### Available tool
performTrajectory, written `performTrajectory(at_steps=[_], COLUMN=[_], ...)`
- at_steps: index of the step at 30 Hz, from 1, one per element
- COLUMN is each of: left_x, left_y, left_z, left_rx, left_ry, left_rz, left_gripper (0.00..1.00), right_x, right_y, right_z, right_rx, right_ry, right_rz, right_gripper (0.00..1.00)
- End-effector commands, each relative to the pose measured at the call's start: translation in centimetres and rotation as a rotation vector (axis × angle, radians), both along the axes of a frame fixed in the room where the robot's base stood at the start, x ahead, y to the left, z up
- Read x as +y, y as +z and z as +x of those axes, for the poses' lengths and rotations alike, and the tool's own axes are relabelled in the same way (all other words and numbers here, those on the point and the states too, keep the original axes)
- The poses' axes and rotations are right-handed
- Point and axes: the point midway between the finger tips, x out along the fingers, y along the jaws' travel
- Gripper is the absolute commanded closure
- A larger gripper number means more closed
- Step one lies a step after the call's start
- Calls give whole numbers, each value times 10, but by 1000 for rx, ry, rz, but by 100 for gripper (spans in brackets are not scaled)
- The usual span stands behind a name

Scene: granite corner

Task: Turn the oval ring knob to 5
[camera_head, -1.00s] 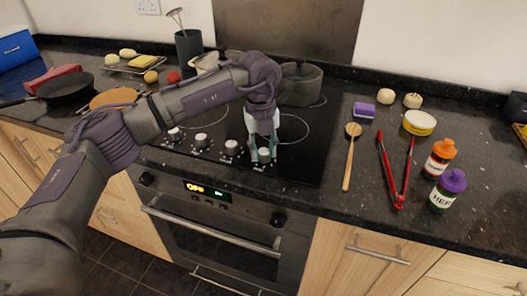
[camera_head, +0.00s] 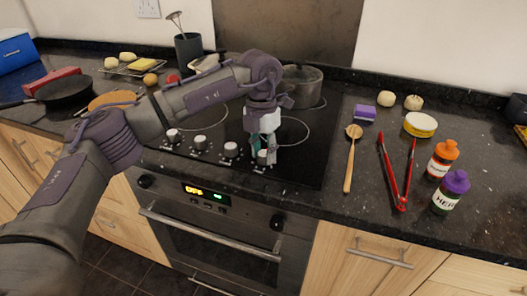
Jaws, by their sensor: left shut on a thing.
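The hob has a row of silver knobs along its front edge. My left gripper (camera_head: 264,150) points down at the rightmost knob (camera_head: 262,158) and is shut on it, with a finger on either side. The knob's pointer and the number marks around it are too small to read. The other knobs (camera_head: 231,149), (camera_head: 200,142) and (camera_head: 173,135) stand free to its left. I cannot tell which ring is the oval one, as my arm covers part of the hob. My right gripper is not in view.
A grey pot (camera_head: 302,86) stands at the back right of the hob. A wooden spoon (camera_head: 350,160), red tongs (camera_head: 400,180) and two bottles (camera_head: 444,160), (camera_head: 450,192) lie or stand to the right. A black pan (camera_head: 64,92) and a utensil holder (camera_head: 188,50) are at the left.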

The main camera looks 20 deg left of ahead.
Motion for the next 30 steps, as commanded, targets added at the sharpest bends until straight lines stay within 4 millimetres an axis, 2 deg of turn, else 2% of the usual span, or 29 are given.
performTrajectory(at_steps=[30], left_x=[-1], left_y=[2], left_z=[1], left_rx=[-4], left_ry=[-961], left_rz=[2], left_gripper=[99], right_x=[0], right_y=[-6], right_z=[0], right_rx=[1], right_ry=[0], right_rz=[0], right_gripper=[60])
